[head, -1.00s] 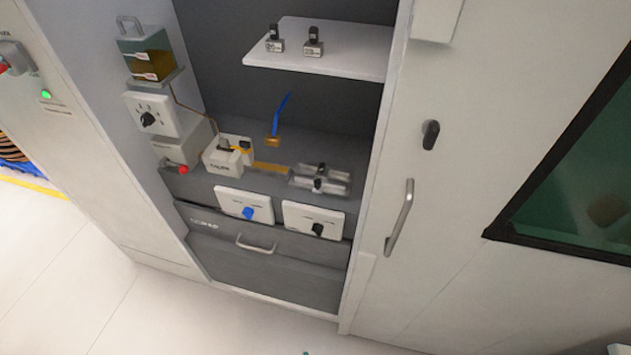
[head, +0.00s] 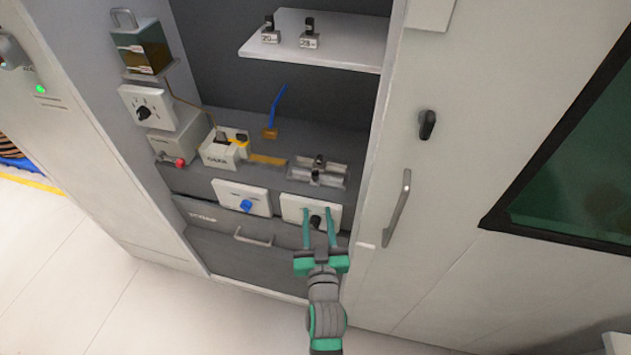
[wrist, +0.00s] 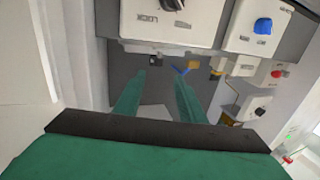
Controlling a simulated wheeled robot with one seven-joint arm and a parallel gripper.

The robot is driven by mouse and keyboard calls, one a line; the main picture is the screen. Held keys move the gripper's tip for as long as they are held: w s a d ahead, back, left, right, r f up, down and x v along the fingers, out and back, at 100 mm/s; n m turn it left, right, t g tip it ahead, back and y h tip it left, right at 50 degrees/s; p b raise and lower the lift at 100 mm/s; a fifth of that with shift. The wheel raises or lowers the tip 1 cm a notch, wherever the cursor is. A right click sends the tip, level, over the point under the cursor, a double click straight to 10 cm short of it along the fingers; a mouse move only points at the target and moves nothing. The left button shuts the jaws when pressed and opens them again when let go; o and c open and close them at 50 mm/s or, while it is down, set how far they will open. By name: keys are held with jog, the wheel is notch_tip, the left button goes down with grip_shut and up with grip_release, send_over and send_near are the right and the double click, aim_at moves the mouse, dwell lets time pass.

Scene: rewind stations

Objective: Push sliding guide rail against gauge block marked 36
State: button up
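Two parallel metal rails (head: 330,180) with dark knobs sit at the right of the cabinet's work ledge; I take them for the guide rail assembly, but cannot tell which bar slides. Two small gauge blocks with black grips stand on the upper shelf: the left block (head: 269,37) seems marked 20, the right block (head: 309,42) seems marked 28. I can make out no block marked 36. My gripper (head: 318,211) is open and empty, with its two green fingers apart in front of the right white panel, below the rails. In the wrist view my gripper (wrist: 157,77) also shows open.
The right white panel (head: 293,205) has a black knob; the left panel (head: 228,190) has a blue one. A gauge device (head: 221,155), a blue lever (head: 277,105) and a red button (head: 180,162) are on the ledge. The cabinet's right wall and door handle (head: 397,208) are close right.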

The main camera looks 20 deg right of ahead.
aim_at(316, 177)
jog(key=x, duration=1.2)
jog(key=shift+w+d+r, duration=0.1)
jog(key=shift+r, duration=0.2)
jog(key=shift+d, duration=0.15)
jog(key=c, duration=0.9)
